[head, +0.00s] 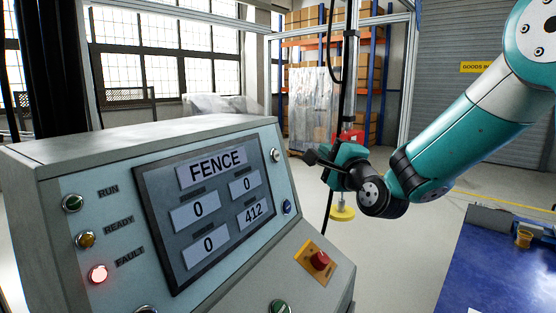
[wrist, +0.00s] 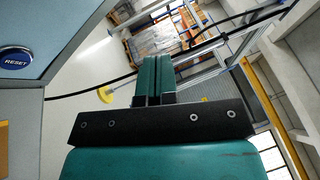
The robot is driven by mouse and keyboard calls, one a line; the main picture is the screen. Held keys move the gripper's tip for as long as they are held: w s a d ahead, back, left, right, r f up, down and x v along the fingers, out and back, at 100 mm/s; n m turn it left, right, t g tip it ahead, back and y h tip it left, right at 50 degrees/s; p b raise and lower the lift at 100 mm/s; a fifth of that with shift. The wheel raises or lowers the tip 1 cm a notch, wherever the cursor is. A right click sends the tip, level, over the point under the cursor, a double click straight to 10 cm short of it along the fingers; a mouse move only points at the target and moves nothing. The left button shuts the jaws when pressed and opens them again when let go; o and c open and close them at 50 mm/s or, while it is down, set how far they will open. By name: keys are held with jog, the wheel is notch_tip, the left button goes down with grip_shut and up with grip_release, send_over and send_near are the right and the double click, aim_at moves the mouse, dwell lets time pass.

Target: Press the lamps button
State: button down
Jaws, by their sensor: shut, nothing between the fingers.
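The grey control console (head: 100,150) stands on the left in the head view with its panel facing me. A pale button (head: 276,155) sits at the panel's upper right; I cannot read a lamps label on it. The blue button (head: 287,206) below it reads RESET (wrist: 15,60) in the wrist view.
The screen (head: 205,215) reads FENCE. The FAULT lamp (head: 98,273) glows red. A red mushroom button (head: 320,261) on a yellow plate sits on the lower slope. A blue table (head: 490,275) is at right.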

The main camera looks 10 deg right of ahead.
aim_at(276, 155)
jog(key=shift+a, duration=0.1)
jog(key=w+a+f+p, duration=0.2)
jog(key=w+a+p, duration=0.3)
jog(key=p, duration=1.2)
jog(key=shift+w+a, duration=0.35)
jog(key=shift+a, duration=0.25)
jog(key=shift+w+a+p, duration=0.2)
jog(key=shift+a+p, duration=0.05)
jog(key=shift+p, duration=0.65)
dwell(0.7)
jog(key=shift+a+f, duration=0.1)
jog(key=shift+f, duration=0.05)
